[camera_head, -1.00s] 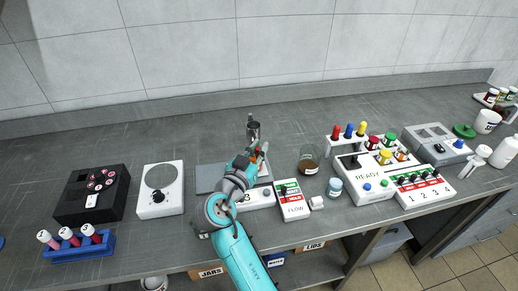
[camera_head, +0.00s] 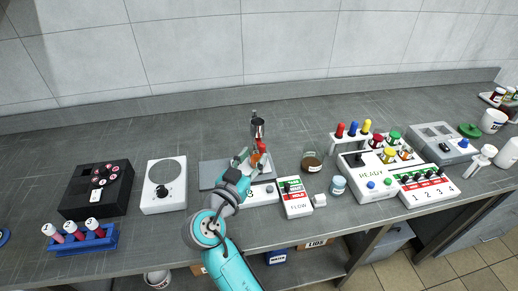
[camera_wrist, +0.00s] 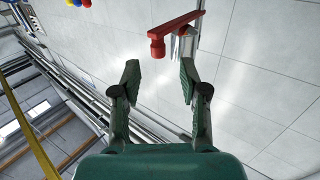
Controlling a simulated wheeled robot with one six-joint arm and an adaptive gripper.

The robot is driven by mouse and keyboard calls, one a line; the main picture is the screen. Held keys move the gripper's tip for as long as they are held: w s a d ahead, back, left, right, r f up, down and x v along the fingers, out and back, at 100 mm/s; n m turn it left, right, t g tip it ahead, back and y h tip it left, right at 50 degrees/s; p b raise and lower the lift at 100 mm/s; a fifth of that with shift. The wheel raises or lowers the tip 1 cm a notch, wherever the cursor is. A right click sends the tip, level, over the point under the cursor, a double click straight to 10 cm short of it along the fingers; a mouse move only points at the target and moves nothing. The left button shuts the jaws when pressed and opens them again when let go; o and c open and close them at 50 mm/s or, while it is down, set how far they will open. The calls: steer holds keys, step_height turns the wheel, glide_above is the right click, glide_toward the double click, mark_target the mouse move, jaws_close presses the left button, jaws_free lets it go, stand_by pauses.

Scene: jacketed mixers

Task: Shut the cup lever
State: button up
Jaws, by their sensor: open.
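The cup lever shows in the wrist view as a red bar (camera_wrist: 185,20) with a round red knob, set on a grey metal part (camera_wrist: 184,44). In the head view a small red piece (camera_head: 262,148) sits below the dark metal cup (camera_head: 257,128) on its stand, with an orange-brown part under it. My gripper (camera_wrist: 158,75) is open, with its two green fingers apart and nothing between them. The red knob lies ahead of the gap between the fingertips. In the head view my gripper (camera_head: 250,161) is just in front of the stand, and partly hides it.
A white dial unit (camera_head: 164,186) and a black box (camera_head: 97,190) stand to the left. The FLOW box (camera_head: 296,198), a beaker (camera_head: 312,162) and a small jar (camera_head: 337,186) stand close on the right. The counter behind the stand is clear.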

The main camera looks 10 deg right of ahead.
steer(key=v, duration=0.6)
steer(key=shift+s, duration=0.15)
steer(key=shift+a, duration=0.2)
